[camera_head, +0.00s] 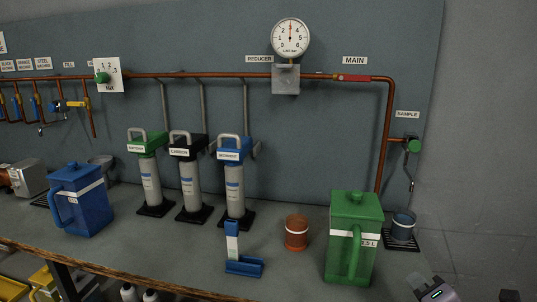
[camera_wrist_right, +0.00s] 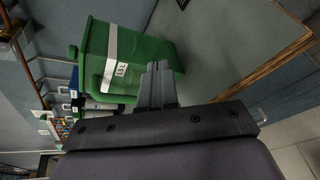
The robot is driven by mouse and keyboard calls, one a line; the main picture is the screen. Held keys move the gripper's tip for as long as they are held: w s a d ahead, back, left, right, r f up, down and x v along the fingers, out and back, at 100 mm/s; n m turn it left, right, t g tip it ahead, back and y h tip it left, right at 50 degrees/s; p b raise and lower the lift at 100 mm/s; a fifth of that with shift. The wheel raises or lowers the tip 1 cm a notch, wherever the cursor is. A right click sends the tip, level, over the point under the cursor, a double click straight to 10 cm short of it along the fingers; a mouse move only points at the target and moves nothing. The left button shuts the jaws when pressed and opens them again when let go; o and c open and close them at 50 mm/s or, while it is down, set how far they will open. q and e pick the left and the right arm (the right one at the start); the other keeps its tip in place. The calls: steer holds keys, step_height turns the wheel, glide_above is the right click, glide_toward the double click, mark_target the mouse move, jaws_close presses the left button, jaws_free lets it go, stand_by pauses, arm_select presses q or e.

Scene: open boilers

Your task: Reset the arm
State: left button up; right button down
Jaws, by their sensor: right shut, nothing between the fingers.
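My right gripper (camera_wrist_right: 158,85) shows in the right wrist view with its two grey fingers together, shut and empty. A part of my right gripper also shows at the bottom right edge of the head view (camera_head: 434,289), in front of and to the right of the green lidded jug (camera_head: 354,225). The jug shows beyond the fingers in the right wrist view (camera_wrist_right: 145,50); I cannot tell the exact gap between them. My left gripper is not in view.
On the bench stand a blue jug (camera_head: 77,200), three filter cylinders with a green (camera_head: 149,180), a black (camera_head: 190,185) and a blue top (camera_head: 234,185), a blue stand (camera_head: 241,265), a terracotta cup (camera_head: 296,233) and a dark blue cup (camera_head: 403,225). Copper pipe (camera_head: 200,75) runs along the wall.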

steer(key=s+a+f+m+g+y, duration=0.1)
steer(key=s+a+f+m, duration=0.3)
steer(key=s+f+m, duration=0.5)
steer(key=s+a+f+m+g+y, duration=0.1)
steer(key=s+a+f+m+g, duration=0.2)
steer(key=s+f+m, duration=0.6)
step_height(320, 180, down, 7)
steer(key=a+m, duration=0.1)
steer(key=m, duration=0.3)
steer(key=shift+s+a+f, duration=0.2)
steer(key=shift+s+a, duration=0.15)
steer(key=shift+s, duration=0.05)
